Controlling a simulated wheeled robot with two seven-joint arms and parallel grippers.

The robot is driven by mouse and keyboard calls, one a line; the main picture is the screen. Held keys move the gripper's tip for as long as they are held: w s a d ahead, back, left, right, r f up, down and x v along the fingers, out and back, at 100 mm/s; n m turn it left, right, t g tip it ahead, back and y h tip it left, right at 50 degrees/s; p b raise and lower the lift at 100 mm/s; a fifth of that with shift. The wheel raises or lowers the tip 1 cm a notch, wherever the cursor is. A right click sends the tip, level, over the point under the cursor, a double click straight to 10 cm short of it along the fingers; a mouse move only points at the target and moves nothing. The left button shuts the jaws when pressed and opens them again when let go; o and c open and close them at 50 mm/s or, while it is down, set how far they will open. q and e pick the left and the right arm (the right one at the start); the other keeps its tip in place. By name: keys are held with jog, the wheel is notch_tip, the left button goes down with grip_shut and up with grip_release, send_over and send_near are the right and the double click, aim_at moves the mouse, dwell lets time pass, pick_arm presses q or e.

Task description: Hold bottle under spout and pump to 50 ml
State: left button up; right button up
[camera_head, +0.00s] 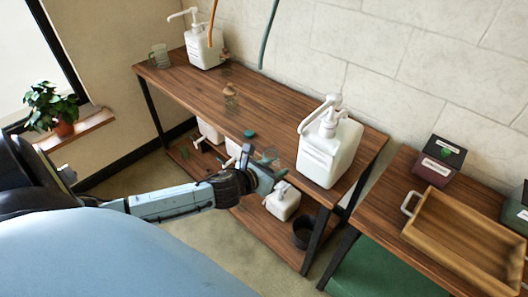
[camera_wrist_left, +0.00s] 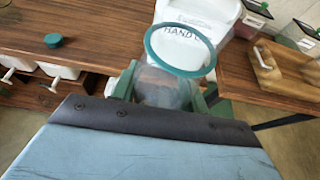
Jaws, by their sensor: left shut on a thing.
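A clear, open-topped bottle with a green rim (camera_wrist_left: 150,62) is between the green fingers of my left gripper (camera_wrist_left: 165,92) in the left wrist view. In the head view my left gripper (camera_head: 266,176) is shut on the clear bottle (camera_head: 271,156) at the table's front edge. A white pump bucket (camera_head: 329,153) stands on the table's right end, with its spout (camera_head: 306,126) pointing left. The bottle is left of and lower than the spout in the picture; whether its mouth lines up is unclear. The bottle's content cannot be made out. My right gripper is not visible.
A green lid (camera_head: 249,133) lies on the wooden table (camera_head: 265,103) near its front edge. A small brown bottle (camera_head: 231,91), a second pump bucket (camera_head: 204,47) and a glass mug (camera_head: 159,56) stand farther left. A wooden tray (camera_head: 465,240) is at right.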

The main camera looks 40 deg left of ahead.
pick_arm(q)
jog(key=w+d, duration=0.4)
jog(key=d, duration=0.1)
jog(key=shift+w+d+r+p, duration=0.15)
jog(key=shift+w+r+p, duration=0.15)
jog(key=shift+r+p, duration=0.1)
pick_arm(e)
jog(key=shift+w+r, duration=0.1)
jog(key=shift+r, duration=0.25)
pick_arm(q)
jog(key=shift+s, duration=0.15)
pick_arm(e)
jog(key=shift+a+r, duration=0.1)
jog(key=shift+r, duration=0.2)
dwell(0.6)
